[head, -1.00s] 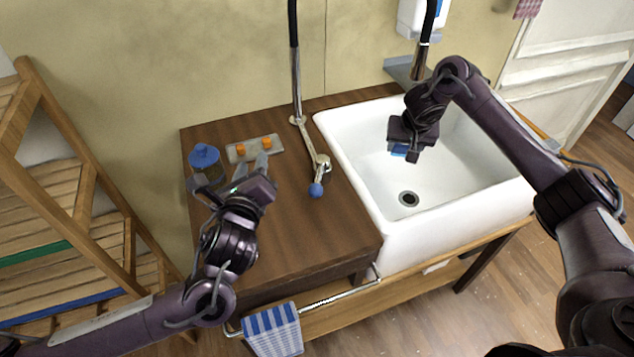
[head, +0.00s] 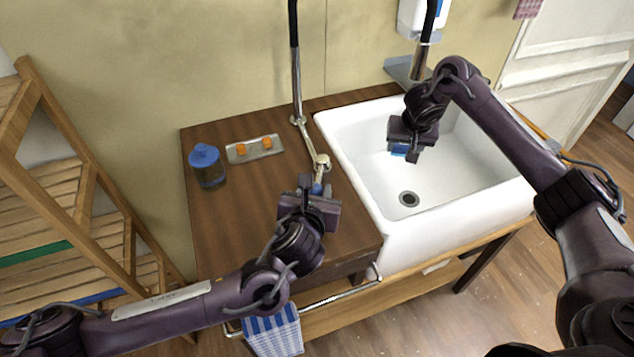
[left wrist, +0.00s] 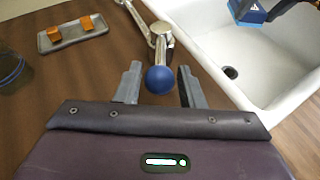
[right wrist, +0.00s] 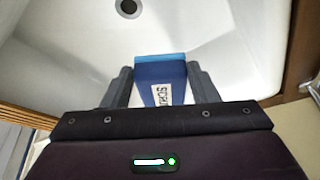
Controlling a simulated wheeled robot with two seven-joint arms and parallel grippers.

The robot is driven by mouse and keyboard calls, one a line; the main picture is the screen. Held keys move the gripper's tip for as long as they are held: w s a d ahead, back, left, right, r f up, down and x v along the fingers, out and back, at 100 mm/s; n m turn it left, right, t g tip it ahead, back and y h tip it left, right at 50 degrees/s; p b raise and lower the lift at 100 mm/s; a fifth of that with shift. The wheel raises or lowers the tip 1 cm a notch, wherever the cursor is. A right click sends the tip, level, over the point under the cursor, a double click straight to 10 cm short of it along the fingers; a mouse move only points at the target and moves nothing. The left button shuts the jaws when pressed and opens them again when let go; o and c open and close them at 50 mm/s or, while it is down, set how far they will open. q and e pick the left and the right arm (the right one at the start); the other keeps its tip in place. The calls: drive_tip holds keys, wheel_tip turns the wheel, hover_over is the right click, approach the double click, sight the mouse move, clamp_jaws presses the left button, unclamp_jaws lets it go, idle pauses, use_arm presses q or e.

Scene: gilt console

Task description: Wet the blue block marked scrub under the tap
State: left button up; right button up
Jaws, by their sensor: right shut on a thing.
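The blue block (right wrist: 160,82) has a white label, partly hidden, reading "SCR…" in the right wrist view. My right gripper (right wrist: 160,92) is shut on it and holds it above the white sink (head: 374,180). The block also shows in the head view (head: 398,150), below the gripper. The tap lever (left wrist: 160,45) ends in a blue ball knob (left wrist: 160,80). My left gripper (left wrist: 157,85) is open, with its fingers on either side of the knob and gaps on both sides. In the head view the left gripper mostly hides the knob. No water shows.
On the wooden counter (head: 240,215) stand a blue-lidded jar (head: 208,168) and a grey tray (head: 240,152) with orange pieces. A striped towel (head: 274,333) hangs on the front rail. A wooden rack (head: 60,200) stands at the left.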

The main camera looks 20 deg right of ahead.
sight(319, 175)
use_arm(q)
drive_tip(key=shift+x, duration=1.7)
clamp_jaws()
drive_tip(key=shift+d, duration=0.1)
